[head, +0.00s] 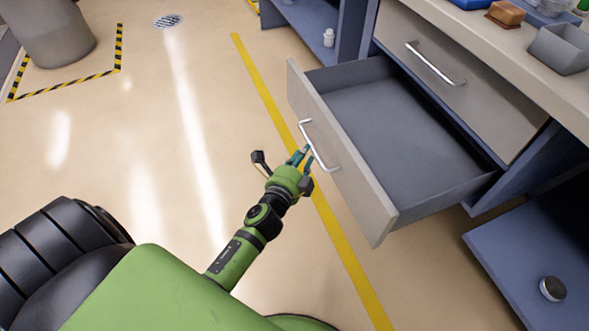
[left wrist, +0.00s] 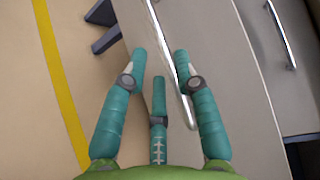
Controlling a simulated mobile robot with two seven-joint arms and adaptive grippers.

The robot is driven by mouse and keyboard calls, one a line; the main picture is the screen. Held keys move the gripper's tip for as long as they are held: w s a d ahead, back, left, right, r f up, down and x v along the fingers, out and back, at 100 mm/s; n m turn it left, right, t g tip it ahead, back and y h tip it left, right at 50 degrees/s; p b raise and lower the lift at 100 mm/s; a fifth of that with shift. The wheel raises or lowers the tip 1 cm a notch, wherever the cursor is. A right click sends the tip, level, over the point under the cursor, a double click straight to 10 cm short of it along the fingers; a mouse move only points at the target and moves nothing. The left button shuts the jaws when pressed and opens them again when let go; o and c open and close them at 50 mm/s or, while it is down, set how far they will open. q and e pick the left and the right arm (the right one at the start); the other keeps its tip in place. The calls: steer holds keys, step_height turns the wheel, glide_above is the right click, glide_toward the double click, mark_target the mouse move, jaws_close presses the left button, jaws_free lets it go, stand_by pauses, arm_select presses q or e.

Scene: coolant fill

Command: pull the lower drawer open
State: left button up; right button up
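The lower drawer (head: 392,130) is pulled well out of the cabinet, its empty grey inside showing in the head view. Its front panel (head: 358,190) carries a silver bar handle (head: 319,156). My left gripper (head: 303,151) is at this handle, outside the front panel. In the left wrist view the handle (left wrist: 172,62) runs between the teal fingertips of the gripper (left wrist: 162,58), close to the right one. A gap shows between the handle and the left finger, so the gripper looks open around it. My right gripper is in neither view.
The upper drawer (head: 462,82) is shut above. Bins and small items (head: 508,14) lie on the counter. A lower shelf (head: 500,265) holds a dark round object (head: 552,289). A yellow floor line (head: 335,238) passes beneath the gripper. Open floor lies to the left.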

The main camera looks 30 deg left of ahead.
arm_select(q)
steer(key=s+r, duration=0.1)
steer(key=s, duration=0.5)
steer(key=shift+s+d, duration=0.35)
steer(key=shift+d, duration=0.1)
